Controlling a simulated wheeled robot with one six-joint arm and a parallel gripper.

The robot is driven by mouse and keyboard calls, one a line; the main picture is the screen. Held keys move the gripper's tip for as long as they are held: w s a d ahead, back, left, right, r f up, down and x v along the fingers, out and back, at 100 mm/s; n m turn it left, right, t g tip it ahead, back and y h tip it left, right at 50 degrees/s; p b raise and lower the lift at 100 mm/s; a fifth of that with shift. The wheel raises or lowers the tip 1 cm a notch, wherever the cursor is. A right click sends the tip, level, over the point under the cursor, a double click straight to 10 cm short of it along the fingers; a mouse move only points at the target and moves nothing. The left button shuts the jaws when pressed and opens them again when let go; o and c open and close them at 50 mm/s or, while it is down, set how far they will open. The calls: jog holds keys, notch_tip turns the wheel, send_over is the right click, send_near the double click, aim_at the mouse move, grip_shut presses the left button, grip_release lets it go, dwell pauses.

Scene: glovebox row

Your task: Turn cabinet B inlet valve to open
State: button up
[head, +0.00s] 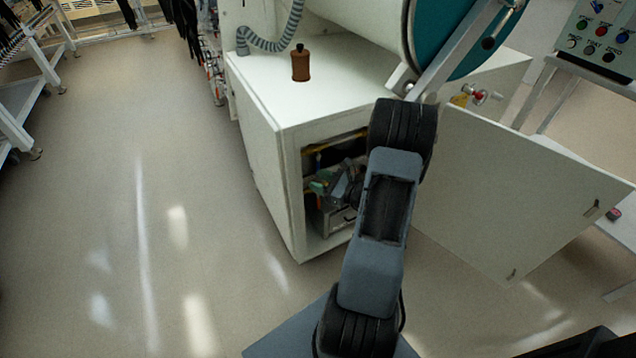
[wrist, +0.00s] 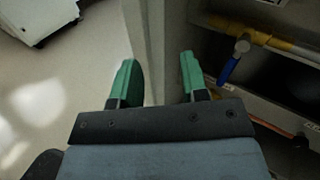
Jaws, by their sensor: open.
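A valve with a blue lever (wrist: 229,69) sits on a yellow pipe (wrist: 285,45) inside the open cabinet, at the upper right of the wrist view. The lever slants down and left from the valve body, across the pipe's line. My gripper (wrist: 157,60) is open and empty, its green fingers left of the lever and apart from it. The cabinet's pale front edge shows between the fingers. In the head view my gripper (head: 323,186) is at the opening of the white cabinet (head: 270,170), partly hidden by my arm. I see no label naming the cabinet.
The cabinet door (head: 510,195) stands open to the right. A brown bottle (head: 301,65) and a grey hose (head: 275,43) are on the cabinet top. A control panel (head: 600,35) is at the upper right. The floor (head: 130,230) at left is clear.

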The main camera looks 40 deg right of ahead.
aim_at(318, 165)
jog(key=s+d+f+m+t+h+b, duration=0.2)
jog(key=d+f+m+h, duration=0.4)
jog(key=d+f, duration=0.2)
jog(key=w, duration=0.4)
jog(key=w+b, duration=0.1)
jog(key=w, duration=0.4)
jog(key=w+a+b, duration=0.1)
jog(key=w, duration=0.3)
jog(key=shift+w+r, duration=0.15)
jog(key=shift+r, duration=0.15)
grip_shut()
